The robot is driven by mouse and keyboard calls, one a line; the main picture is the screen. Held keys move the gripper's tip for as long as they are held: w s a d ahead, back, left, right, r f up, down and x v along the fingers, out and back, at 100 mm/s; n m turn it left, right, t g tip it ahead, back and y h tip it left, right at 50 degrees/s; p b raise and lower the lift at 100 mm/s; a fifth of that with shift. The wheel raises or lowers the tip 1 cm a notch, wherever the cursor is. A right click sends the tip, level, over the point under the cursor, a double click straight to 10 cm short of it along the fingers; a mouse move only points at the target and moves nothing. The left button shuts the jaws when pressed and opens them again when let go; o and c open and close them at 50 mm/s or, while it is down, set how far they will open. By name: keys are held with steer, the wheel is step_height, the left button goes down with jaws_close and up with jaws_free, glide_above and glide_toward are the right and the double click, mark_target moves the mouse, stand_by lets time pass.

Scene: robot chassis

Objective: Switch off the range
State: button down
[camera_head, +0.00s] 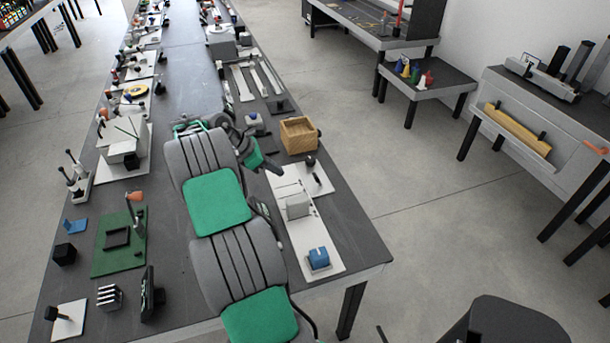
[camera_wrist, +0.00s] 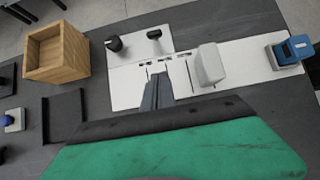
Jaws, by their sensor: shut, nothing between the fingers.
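No thing here is plainly a range, and I cannot tell which one the task means. A white panel (camera_head: 285,178) lies on the dark table at the right edge; it also shows in the wrist view (camera_wrist: 126,85). It carries a round black knob (camera_wrist: 115,44), a black T-shaped handle (camera_wrist: 154,34) and small dark slots. A pale upright block (camera_wrist: 208,64) stands to their right in the wrist view. My gripper (camera_wrist: 160,80) is shut and empty, over the panel's near edge, below the knob and handle in that view. In the head view my gripper (camera_head: 273,168) is left of the panel.
An open wooden box (camera_head: 298,140) stands beside the panel. A blue device (camera_head: 318,258) sits on a white plate near the table corner. A dark shallow tray (camera_wrist: 62,117) lies by the box. Several fixtures line the table's left side. The table's far middle strip is clear.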

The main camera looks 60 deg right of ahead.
mark_target(316, 178)
steer(key=x, duration=1)
steer(key=shift+r+p, duration=0.1)
steer(key=shift+p, duration=0.3)
steer(key=shift+s+d+r+p, duration=0.45)
steer(key=shift+s+d+r, duration=0.25)
steer(key=shift+s+d, duration=0.45)
steer(key=shift+d, duration=0.05)
steer(key=shift+r, duration=0.1)
steer(key=shift+a, duration=0.15)
steer(key=shift+d+r, duration=0.15)
steer(key=shift+d, duration=0.05)
